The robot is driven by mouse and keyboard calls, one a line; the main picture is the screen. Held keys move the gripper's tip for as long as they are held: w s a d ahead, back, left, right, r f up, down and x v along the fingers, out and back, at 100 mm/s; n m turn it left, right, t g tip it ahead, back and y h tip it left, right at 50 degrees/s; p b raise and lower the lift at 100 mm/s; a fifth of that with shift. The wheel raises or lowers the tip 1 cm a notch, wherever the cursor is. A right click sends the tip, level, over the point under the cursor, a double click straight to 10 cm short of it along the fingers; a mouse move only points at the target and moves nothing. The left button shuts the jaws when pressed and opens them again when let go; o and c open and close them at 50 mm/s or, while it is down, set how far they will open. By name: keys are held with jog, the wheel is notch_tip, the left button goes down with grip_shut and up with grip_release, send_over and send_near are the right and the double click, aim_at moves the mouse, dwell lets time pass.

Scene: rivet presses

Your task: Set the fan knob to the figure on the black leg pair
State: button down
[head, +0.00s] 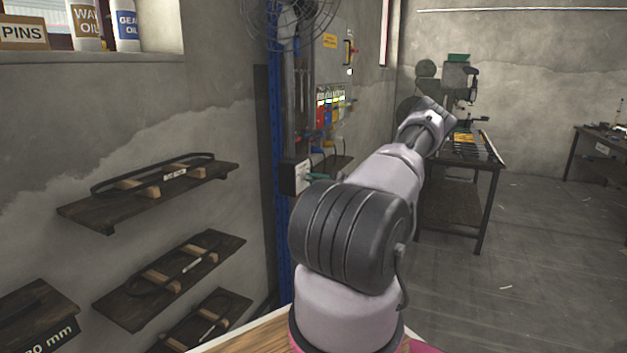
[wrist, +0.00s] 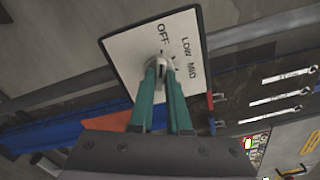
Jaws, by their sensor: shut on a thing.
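The fan control box shows in the wrist view as a white plate (wrist: 128,52) with a dark rim, printed OFF, LOW and MID; any further marking is hidden. A small grey knob (wrist: 158,62) stands on the plate. My gripper (wrist: 162,72) has its teal fingers shut on this knob. The knob's pointer direction is not clear. The fan (head: 292,15) is above. I cannot pick out the black leg pair or its figure.
Wall shelves at left, including the upper shelf (head: 90,212), hold dark belts with small tags. A blue post (head: 279,130) stands close behind my arm. A workbench (head: 455,160) with a press is beyond. Wrenches (wrist: 285,77) lie on a dark board beside the box.

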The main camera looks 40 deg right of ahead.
jog(key=shift+m, duration=0.3)
jog(key=m, duration=2.6)
jog(key=shift+s, duration=0.1)
dwell(0.4)
jog(key=c, duration=0.9)
grip_release()
jog(key=shift+o, duration=0.2)
jog(key=v, duration=1)
jog(key=shift+s+d, duration=0.2)
jog(key=shift+s, duration=0.1)
